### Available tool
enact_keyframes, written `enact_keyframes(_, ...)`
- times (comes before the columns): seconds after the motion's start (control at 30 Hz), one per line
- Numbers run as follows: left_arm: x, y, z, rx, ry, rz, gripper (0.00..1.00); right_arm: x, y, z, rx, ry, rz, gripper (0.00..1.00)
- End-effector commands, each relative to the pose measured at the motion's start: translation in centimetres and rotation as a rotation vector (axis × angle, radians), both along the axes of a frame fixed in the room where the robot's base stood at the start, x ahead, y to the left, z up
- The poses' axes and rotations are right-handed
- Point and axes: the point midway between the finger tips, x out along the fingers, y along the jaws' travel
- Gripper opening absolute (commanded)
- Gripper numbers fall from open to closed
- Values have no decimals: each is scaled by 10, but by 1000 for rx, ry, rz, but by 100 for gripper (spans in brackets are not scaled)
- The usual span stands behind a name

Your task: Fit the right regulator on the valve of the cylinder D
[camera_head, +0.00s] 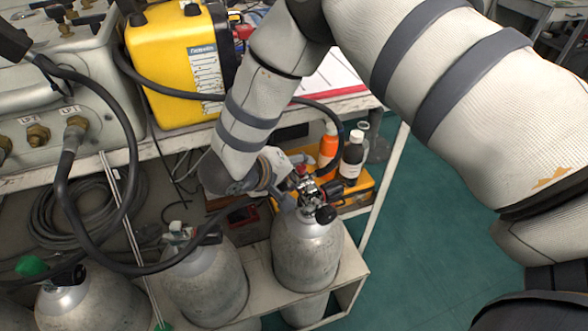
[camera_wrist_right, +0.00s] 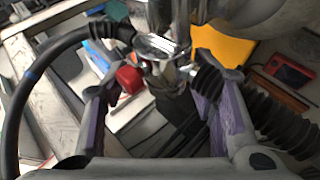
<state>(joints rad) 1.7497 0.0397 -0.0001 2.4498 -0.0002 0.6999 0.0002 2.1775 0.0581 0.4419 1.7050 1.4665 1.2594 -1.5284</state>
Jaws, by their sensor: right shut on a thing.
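My right gripper (camera_head: 290,188) reaches down over the front right cylinder (camera_head: 307,250) and is shut on a regulator (camera_head: 309,190). The regulator shows metal parts, a red piece and a black knob, and sits at the top of that cylinder, at its valve (camera_head: 325,214). Whether it is seated on the valve cannot be told. In the right wrist view the regulator's metal yoke (camera_wrist_right: 163,47) lies between the purple finger pads, with a red knob (camera_wrist_right: 129,78) on the left and a ribbed black part on the right. No letter is readable on the cylinder. My left gripper is not in view.
Another grey cylinder (camera_head: 205,285) stands to the left, and one with a green cap (camera_head: 75,300) further left. A yellow case (camera_head: 180,65) and a grey panel (camera_head: 50,115) stand on the bench above. Black hoses loop across. Bottles (camera_head: 351,158) stand behind. Green floor is free at right.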

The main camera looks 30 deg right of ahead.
Motion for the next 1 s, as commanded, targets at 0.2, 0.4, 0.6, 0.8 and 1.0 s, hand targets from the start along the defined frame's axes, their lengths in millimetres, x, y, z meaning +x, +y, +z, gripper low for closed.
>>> enact_keyframes(0.2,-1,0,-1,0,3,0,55,1,0,-2,-2,-1,0,0)
enact_keyframes(0.4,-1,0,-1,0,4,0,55,1,0,-3,-2,-2,0,76)
enact_keyframes(0.6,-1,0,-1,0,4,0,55,0,0,-4,-1,-1,0,76)
enact_keyframes(0.8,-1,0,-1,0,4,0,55,-2,9,3,0,-1,3,76)
enact_keyframes(1.0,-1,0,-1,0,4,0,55,-14,47,38,1,-5,4,76)
